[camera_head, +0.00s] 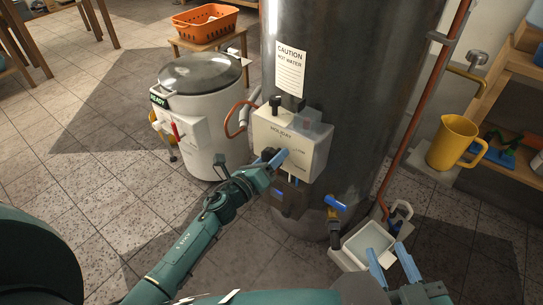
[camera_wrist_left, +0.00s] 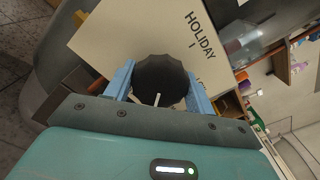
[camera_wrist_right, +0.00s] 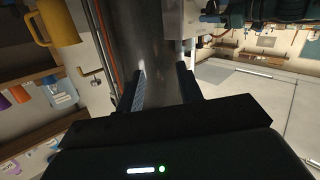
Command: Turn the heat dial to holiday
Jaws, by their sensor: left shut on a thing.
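The heat dial (camera_wrist_left: 160,76) is a dark, scalloped knob on a cream control box (camera_head: 300,133) on the tank's front. In the left wrist view the word HOLIDAY (camera_wrist_left: 201,36) and its tick lie above and right of the dial. A short white mark (camera_wrist_left: 157,99) shows low on the dial, away from that tick. My left gripper (camera_head: 275,158) is shut on the dial, with one blue finger on each side (camera_wrist_left: 160,88). In the head view the gripper largely hides the dial. My right gripper (camera_head: 391,260) is open and empty at the lower right, also in its wrist view (camera_wrist_right: 162,85).
The dark metal tank (camera_head: 350,70) bears a caution sign (camera_head: 290,68). A black knob and a clear cover (camera_head: 311,119) top the box. A blue-handled tap (camera_head: 335,203) is below it. A white lidded boiler (camera_head: 203,110) stands left; a yellow jug (camera_head: 452,142) is right.

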